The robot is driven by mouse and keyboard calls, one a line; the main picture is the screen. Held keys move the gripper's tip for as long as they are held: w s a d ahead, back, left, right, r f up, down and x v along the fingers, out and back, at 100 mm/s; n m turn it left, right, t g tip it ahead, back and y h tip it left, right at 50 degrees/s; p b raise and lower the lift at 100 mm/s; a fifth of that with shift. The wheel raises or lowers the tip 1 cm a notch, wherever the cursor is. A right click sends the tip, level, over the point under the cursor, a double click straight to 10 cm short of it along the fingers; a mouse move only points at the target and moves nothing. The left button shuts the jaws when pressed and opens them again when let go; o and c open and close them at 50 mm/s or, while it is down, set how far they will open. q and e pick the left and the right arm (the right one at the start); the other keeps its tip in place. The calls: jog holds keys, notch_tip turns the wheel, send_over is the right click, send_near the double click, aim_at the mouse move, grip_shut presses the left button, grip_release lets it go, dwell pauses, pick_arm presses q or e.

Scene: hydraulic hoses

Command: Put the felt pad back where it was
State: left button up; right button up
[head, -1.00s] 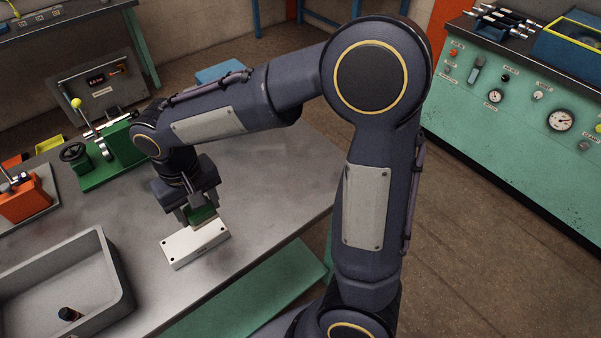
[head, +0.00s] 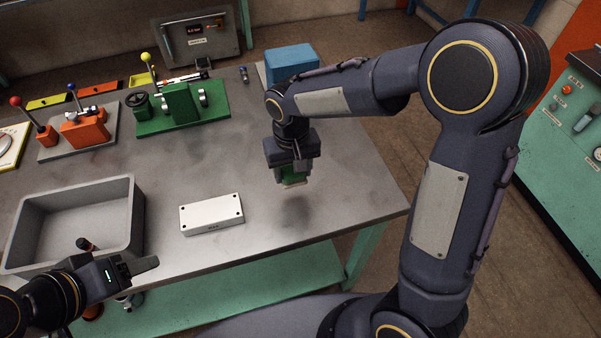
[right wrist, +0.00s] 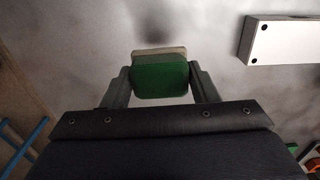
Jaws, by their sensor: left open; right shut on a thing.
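The felt pad (head: 292,177), a green block with a pale cream layer underneath, is held in the air above the table. My right gripper (head: 291,166) is shut on it, with a finger on each side. The right wrist view shows the pad's green face (right wrist: 160,80) between the fingers and the pale layer at its far edge. A white block with dark corner dots (head: 211,213) lies on the table, left of the pad and apart from it. My left gripper (head: 138,267) is open and empty near the table's front edge, by the grey bin.
A green fixture (head: 183,104), an orange fixture (head: 86,128) and a blue box (head: 291,60) stand further back. The table between the white block and right edge is clear.

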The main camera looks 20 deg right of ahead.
jog(key=f, duration=0.1)
jog(key=w+d+f, duration=0.1)
jog(key=w+f, duration=0.1)
jog(key=shift+w+d+f, duration=0.2)
jog(key=shift+d+f, duration=0.1)
jog(key=shift+d, duration=0.1)
jog(key=f, duration=0.1)
jog(key=f+p, duration=0.1)
jog(key=f, duration=0.1)
jog(key=shift+w+d+f, duration=0.2)
jog(key=shift+f, duration=0.2)
jog(key=shift+f, duration=0.2)
jog(key=o, duration=1)
jog(key=shift+c, duration=0.2)
jog(key=shift+r, duration=0.15)
